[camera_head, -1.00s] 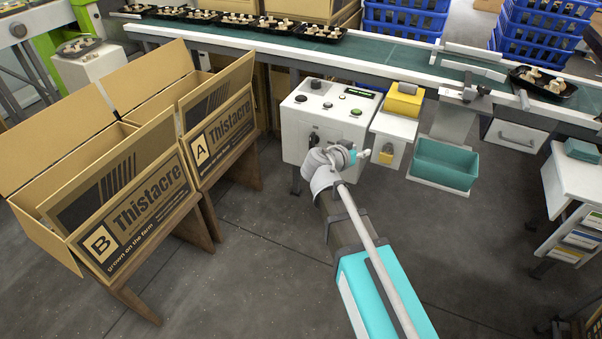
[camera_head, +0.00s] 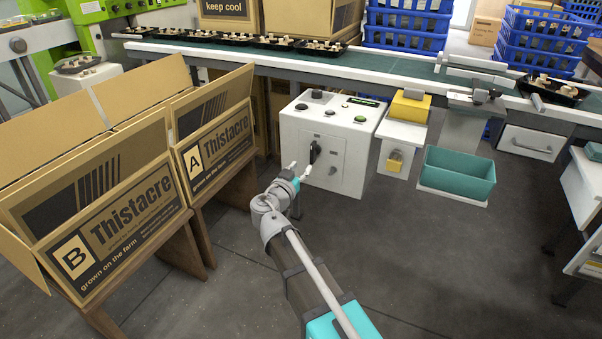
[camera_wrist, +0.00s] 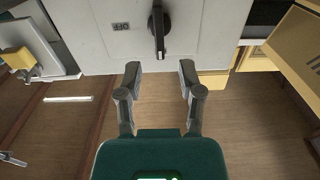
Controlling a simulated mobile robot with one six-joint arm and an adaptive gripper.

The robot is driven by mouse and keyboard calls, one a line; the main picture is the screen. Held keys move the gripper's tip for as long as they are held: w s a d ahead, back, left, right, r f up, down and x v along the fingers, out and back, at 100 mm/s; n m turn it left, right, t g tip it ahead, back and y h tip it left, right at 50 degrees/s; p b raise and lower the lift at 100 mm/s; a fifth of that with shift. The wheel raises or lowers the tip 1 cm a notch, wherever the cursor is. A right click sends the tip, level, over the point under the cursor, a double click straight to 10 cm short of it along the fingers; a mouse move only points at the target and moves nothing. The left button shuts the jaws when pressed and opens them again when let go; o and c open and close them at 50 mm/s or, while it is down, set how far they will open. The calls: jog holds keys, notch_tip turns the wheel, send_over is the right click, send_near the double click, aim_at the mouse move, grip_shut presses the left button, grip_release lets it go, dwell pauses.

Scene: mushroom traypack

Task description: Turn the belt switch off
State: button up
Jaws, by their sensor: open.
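The white control box (camera_head: 296,128) stands below the front edge of the belt. On its front face is a black rotary switch handle (camera_head: 314,152). In the wrist view the handle (camera_wrist: 159,27) points straight along the picture's vertical, beside a small dark label (camera_wrist: 121,26). My gripper (camera_head: 300,172) is in front of the box, a little below and left of the handle in the head view. In the wrist view my gripper (camera_wrist: 160,75) is open and empty. The handle lies beyond the fingertips, between their lines, apart from them.
Buttons sit on the box top, such as a green one (camera_head: 360,119). A yellow box (camera_head: 409,106) and a teal bin (camera_head: 458,174) are to the right. Thistacre cartons A (camera_head: 215,150) and B (camera_head: 115,222) stand left. The belt (camera_head: 400,66) carries mushroom trays.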

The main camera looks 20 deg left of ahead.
aim_at(311, 155)
jog(key=shift+w, duration=0.25)
jog(key=shift+w+d, duration=0.2)
jog(key=shift+w, duration=1.7)
jog(key=shift+w+d, duration=0.15)
jog(key=shift+w, duration=1.7)
grip_shut()
